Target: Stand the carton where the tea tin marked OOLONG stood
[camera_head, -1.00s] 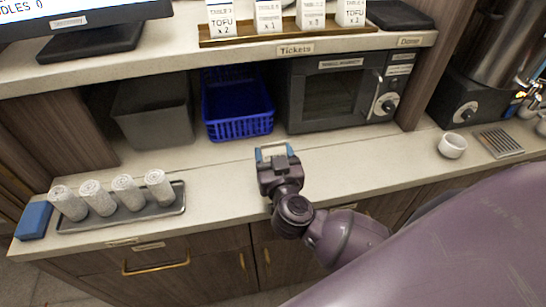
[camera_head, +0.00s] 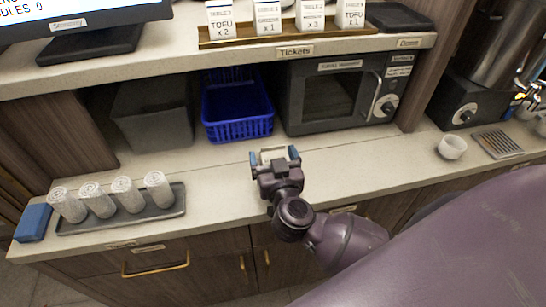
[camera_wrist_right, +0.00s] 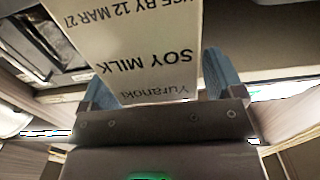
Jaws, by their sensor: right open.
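The carton (camera_wrist_right: 140,30) is white with black lettering that reads SOY MILK, upside down in the right wrist view. It stands between the fingers of my right gripper (camera_wrist_right: 160,85), with gaps beside it. In the head view my right gripper (camera_head: 274,156) is open over the middle of the counter, and only a small pale patch shows between its fingers. I cannot tell whether the carton's base touches the counter. No tea tin marked OOLONG is visible. My left gripper is not in view.
A grey tray (camera_head: 150,214) with several rolled towels and a blue block (camera_head: 33,222) lie left. Behind are a grey bin (camera_head: 152,115), a blue basket (camera_head: 238,130) and a microwave (camera_head: 330,100) under a shelf. A white cup (camera_head: 452,147) is right; counter between is clear.

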